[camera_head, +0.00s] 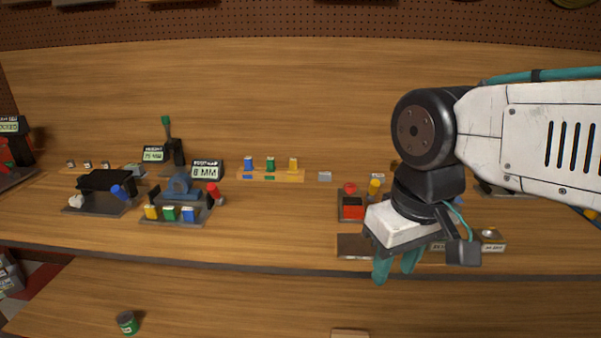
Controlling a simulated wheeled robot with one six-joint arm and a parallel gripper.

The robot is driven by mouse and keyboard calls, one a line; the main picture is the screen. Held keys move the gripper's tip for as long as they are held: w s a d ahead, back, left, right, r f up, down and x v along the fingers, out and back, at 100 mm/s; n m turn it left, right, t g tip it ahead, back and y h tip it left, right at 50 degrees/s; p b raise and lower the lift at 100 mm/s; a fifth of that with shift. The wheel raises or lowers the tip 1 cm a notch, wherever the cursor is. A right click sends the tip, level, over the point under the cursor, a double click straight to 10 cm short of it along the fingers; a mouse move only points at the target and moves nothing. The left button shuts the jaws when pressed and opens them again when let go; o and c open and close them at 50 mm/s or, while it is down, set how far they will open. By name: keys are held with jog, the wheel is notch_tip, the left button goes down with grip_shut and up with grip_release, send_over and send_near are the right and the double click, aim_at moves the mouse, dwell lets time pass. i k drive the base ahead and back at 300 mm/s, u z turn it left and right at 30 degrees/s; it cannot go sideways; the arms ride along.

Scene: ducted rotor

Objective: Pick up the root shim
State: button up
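No part is clearly marked as the root shim, and I cannot tell which one it is. A small light grey block (325,176) lies alone on the bench, left of my arm. My gripper (394,274) hangs at the bench's front edge, right of centre, with its teal fingers pointing down. The fingers stand apart and no object shows between them. The gripper body partly covers a dark flat tray (353,246) and small labelled pieces behind it, including a pale label (493,248) too small to read.
A dark tray with a red block (353,208) stands behind my gripper. A wooden strip (270,176) holds blue, green and yellow pieces. A green can (127,322) sits on the lower shelf. The bench centre is mostly clear.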

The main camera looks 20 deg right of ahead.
aim_at(322, 177)
jog(key=z, duration=0.2)
jog(key=i, duration=0.9)
jog(key=z, duration=0.35)
